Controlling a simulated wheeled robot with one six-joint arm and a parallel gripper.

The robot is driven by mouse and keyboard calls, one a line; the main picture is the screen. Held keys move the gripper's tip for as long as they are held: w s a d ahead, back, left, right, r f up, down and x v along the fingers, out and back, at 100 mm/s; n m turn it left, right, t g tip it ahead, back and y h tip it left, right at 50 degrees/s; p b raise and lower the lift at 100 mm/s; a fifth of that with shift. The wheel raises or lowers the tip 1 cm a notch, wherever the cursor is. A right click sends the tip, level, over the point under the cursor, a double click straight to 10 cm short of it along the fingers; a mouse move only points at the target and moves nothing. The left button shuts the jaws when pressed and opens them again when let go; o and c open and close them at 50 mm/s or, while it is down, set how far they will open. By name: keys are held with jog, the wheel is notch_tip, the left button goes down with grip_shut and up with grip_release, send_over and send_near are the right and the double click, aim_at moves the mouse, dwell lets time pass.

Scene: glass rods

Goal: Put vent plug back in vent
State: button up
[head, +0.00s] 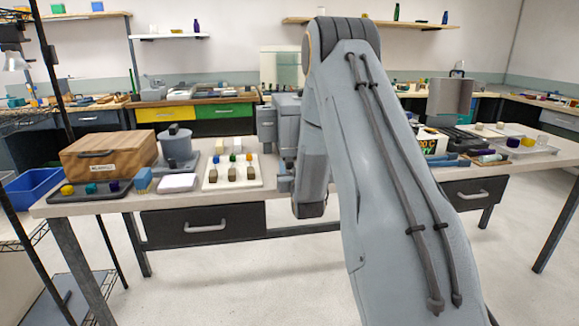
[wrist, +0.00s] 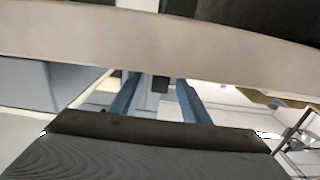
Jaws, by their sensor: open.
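I cannot make out the vent plug or the vent for sure in either view. In the wrist view my gripper (wrist: 159,85) shows as two blue-grey fingers standing apart, with nothing seen held between them. The beige front edge of the workbench (wrist: 160,42) crosses the picture just beyond the fingertips. In the head view my arm covers the middle of the bench, and the fingertips cannot be made out there.
The bench holds a wooden box (head: 110,158), a grey lidded pot (head: 178,148), a white tray (head: 211,183) of small coloured-top pieces and a dark tray (head: 90,195). Drawers (head: 204,228) sit below. Rods and trays stand right. The floor in front is clear.

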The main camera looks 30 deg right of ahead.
jog(key=c, duration=1)
grip_shut()
jog(key=shift+r, duration=0.1)
